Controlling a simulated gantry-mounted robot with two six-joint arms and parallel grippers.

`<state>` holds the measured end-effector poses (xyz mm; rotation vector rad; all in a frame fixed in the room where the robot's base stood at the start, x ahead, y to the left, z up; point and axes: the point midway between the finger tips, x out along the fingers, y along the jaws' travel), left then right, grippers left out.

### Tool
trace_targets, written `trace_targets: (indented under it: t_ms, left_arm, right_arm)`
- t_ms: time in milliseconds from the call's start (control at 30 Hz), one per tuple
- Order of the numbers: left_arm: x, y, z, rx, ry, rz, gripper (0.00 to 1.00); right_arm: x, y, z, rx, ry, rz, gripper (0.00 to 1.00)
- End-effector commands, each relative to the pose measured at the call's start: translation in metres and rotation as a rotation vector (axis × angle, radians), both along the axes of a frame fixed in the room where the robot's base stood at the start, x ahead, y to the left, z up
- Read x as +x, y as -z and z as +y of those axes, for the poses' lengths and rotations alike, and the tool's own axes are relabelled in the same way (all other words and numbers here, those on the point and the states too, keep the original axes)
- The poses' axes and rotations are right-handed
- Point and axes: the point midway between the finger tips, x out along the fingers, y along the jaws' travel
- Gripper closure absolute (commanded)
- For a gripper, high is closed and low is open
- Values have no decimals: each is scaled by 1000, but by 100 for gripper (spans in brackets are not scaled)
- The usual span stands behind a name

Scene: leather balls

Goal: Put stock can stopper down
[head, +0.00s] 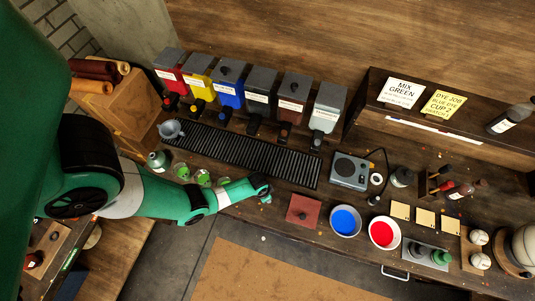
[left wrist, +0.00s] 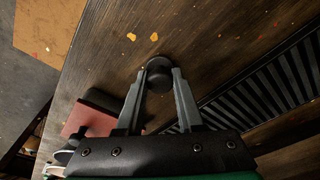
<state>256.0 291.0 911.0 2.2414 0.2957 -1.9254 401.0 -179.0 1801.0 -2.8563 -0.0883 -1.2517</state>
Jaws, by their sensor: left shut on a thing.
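My left gripper (head: 266,196) reaches in low over the dark workbench, between the slotted drip grate and the dark red square. In the left wrist view its two fingers (left wrist: 160,82) are closed around a small dark round stopper (left wrist: 158,66). The stopper is at the fingertips, over the bare wood of the bench; I cannot tell whether it touches the wood. A green-and-white can (head: 158,161) stands at the left end of the bench, beside my left arm. My right gripper is not in view.
The black drip grate (head: 240,151) runs below a row of colored dispensers (head: 230,94). To the right are the dark red square (head: 303,210), a blue bowl (head: 345,221), a red bowl (head: 384,233) and a grey scale-like device (head: 350,171).

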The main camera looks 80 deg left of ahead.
Motion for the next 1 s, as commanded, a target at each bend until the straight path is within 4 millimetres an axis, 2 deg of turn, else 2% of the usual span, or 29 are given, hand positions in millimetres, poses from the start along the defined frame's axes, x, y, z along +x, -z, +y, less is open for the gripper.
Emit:
trace_targets:
  t_ms: [33, 267, 400, 433, 567, 600, 867, 1000]
  left_arm:
    - [0, 15, 0, 0, -1, 0, 100]
    - [0, 11, 0, 0, -2, 0, 100]
    - [0, 15, 0, 0, -2, 0, 100]
    - [0, 14, 0, 0, -2, 0, 60]
    - [0, 13, 0, 0, -2, 0, 37]
    - [0, 13, 0, 0, -2, 0, 34]
    - [0, 13, 0, 0, -2, 0, 34]
    - [0, 0, 0, 0, -1, 0, 34]
  right_arm:
    - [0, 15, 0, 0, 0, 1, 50]
    - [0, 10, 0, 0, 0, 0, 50]
    - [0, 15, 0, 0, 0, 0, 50]
    - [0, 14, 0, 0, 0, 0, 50]
    - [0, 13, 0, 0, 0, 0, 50]
    - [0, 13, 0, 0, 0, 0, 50]
    - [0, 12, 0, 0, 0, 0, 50]
    - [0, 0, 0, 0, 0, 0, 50]
